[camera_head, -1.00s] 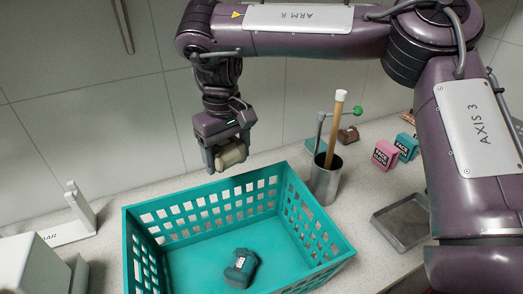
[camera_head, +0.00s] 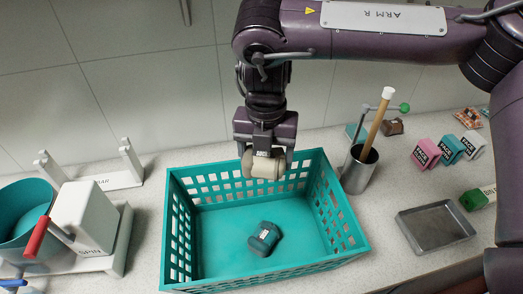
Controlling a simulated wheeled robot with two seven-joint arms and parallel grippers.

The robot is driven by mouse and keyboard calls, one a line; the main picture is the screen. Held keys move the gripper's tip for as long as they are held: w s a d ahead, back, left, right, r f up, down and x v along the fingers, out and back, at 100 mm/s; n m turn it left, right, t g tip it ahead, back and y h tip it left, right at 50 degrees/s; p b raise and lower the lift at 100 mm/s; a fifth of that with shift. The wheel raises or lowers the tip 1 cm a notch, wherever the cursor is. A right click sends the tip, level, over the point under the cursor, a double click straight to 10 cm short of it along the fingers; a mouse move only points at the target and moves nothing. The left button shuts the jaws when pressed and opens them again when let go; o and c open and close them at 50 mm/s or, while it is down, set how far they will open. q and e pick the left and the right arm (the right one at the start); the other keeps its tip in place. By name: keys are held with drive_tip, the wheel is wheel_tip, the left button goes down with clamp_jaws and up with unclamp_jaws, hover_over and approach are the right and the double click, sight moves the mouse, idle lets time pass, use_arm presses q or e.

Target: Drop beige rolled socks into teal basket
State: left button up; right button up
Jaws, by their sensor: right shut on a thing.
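My right gripper (camera_head: 265,158) points down over the back part of the teal basket (camera_head: 240,274). It is shut on the beige rolled socks (camera_head: 263,167), which show as a small pale roll between its fingers. The socks are held in the air near the height of the basket's back rim, in front of its back wall in the picture. A dark teal rolled bundle (camera_head: 264,238) lies on the basket floor, below and apart from the gripper. My left gripper does not show.
A metal cup with sticks (camera_head: 358,168) stands close to the basket's right. Pink (camera_head: 425,152) and teal boxes and a grey metal tray (camera_head: 436,226) lie farther right. A white spinner device (camera_head: 85,222) and a teal tub (camera_head: 22,215) stand left.

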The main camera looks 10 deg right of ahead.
drive_tip(key=n, duration=0.2)
drive_tip(key=a+n, duration=0.1)
drive_tip(key=shift+s+r, duration=0.25)
drive_tip(key=shift+s, duration=0.15)
drive_tip(key=shift+s+f+n, duration=0.1)
drive_tip(key=shift+n, duration=0.6)
wheel_tip(320, 180, down, 6)
drive_tip(key=b, duration=0.5)
drive_tip(key=shift+b, duration=0.4)
drive_tip(key=o, duration=1.1)
wheel_tip(320, 180, up, 8)
